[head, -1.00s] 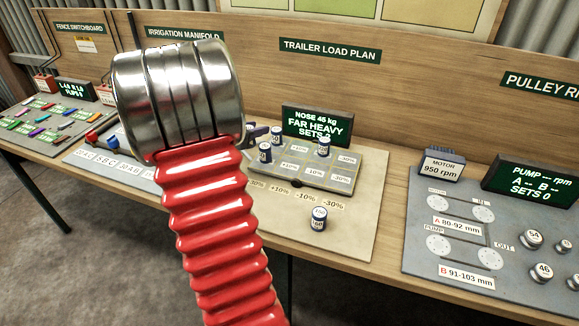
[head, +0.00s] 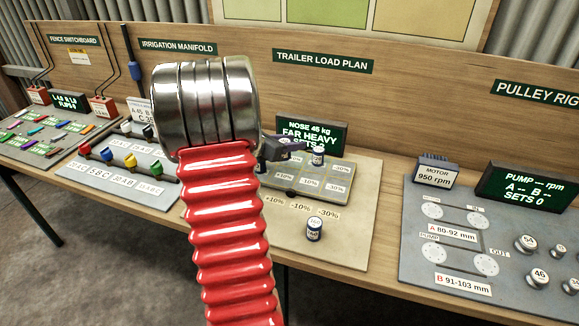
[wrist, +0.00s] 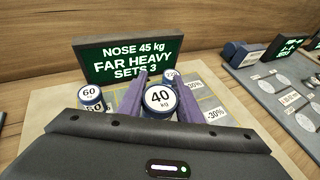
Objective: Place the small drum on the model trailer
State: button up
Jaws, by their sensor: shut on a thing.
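My gripper (wrist: 158,98) has purple fingers on both sides of a small drum (wrist: 160,100) with a white top marked 40 kg, and is shut on it. In the head view my gripper (head: 288,147) is over the back left of the model trailer (head: 322,199), a low grey bed with percent-marked cells. I cannot pick out the held drum there. The trailer also shows in the wrist view (wrist: 213,115). I cannot tell whether the held drum touches the trailer.
A drum marked 60 (wrist: 90,97) is left of the held one; another drum (head: 318,156) stands at the trailer's back. One more drum (head: 314,229) stands on the mat in front. The display (wrist: 128,58) behind reads NOSE 45 kg, FAR HEAVY. Bare mat (head: 350,235) lies front right.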

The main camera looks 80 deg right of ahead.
jog(key=shift+f, duration=2)
jog(key=shift+f, duration=1.85)
jog(key=o, duration=1.1)
jog(key=shift+f, duration=0.1)
jog(key=shift+w, duration=0.1)
jog(key=v, duration=1.2)
